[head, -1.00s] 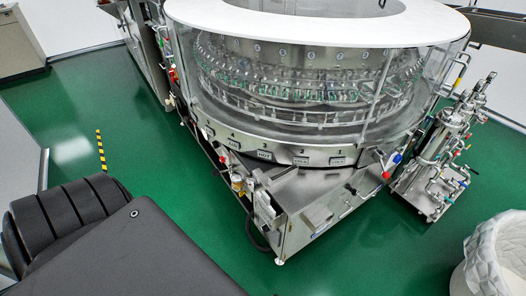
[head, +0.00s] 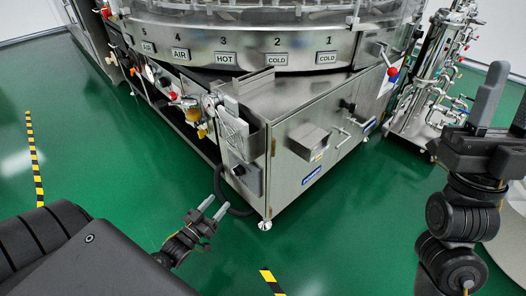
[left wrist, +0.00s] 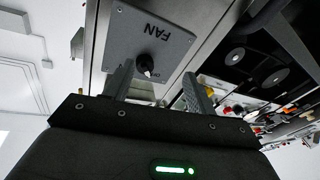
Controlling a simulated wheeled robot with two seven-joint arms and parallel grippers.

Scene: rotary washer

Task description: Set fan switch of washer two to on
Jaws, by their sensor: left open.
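The fan switch is a black knob with a white mark (left wrist: 146,67) on a grey plate (left wrist: 150,40) lettered FAN in the left wrist view, where the picture is upside down. In the head view the knob (head: 238,170) is small and dark on the washer's front corner. My left gripper (head: 217,205) is open and empty, below and a little left of the knob. In the left wrist view the knob shows between its two fingers (left wrist: 158,82), apparently beyond the tips. My right gripper (head: 504,105) stands at the right with its fingers apart, pointing up.
The steel washer (head: 300,150) fills the middle, with number plates along its rim. Valves and a gauge (head: 190,105) project left of the switch. A hose (head: 222,195) hangs close to my left gripper. Green floor (head: 110,165) is clear at the left.

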